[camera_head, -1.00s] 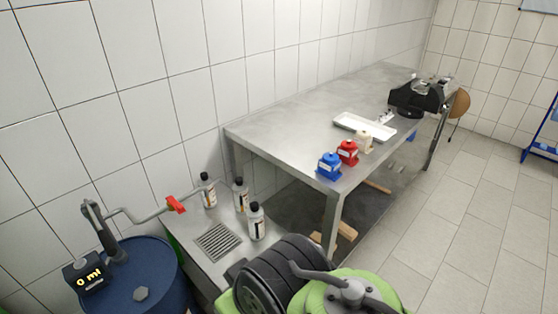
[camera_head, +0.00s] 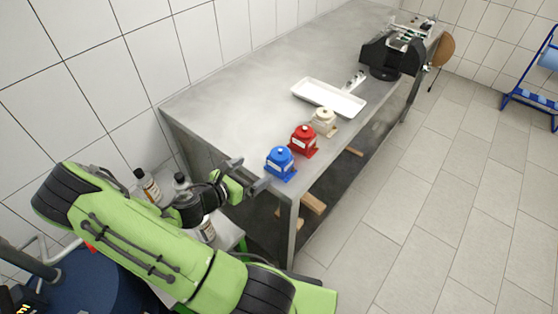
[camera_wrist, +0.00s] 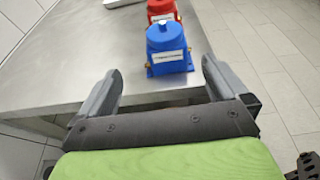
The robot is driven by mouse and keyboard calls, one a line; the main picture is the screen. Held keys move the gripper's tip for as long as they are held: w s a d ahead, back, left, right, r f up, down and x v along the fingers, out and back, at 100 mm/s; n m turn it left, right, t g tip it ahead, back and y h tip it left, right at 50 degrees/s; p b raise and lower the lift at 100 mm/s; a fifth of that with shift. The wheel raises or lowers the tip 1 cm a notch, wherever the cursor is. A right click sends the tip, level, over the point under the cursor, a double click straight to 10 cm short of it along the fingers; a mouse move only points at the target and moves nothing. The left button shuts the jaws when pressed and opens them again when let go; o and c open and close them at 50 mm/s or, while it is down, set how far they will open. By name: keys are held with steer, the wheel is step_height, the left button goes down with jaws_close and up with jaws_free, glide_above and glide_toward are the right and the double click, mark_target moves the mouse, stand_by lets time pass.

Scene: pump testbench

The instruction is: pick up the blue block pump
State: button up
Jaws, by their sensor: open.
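The blue block pump (camera_head: 280,162) stands upright near the front corner of the steel table (camera_head: 215,105). It has a domed top and a white label. In the wrist view the blue block pump (camera_wrist: 168,50) sits ahead of my gripper (camera_wrist: 163,82), between the lines of its two fingers and a little beyond the tips. My gripper (camera_head: 250,178) is open and empty, just left of the pump in the head view. I see no contact between the fingers and the pump.
A red pump (camera_head: 303,141) stands close behind the blue one, then a cream pump (camera_head: 324,121). A white tray (camera_head: 328,97) and a black device (camera_head: 392,55) lie farther along the table. Bottles (camera_head: 147,185) stand lower left. The table's left surface is clear.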

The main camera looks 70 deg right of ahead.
mark_target(284, 154)
steer(key=x, duration=1.5)
steer(key=shift+s+a+f, duration=0.15)
steer(key=shift+s+a, duration=0.1)
steer(key=shift+s, duration=0.1)
steer(key=shift+a, duration=0.15)
steer(key=shift+c, duration=1)
steer(key=c, duration=1.2)
steer(key=shift+c, duration=0.5)
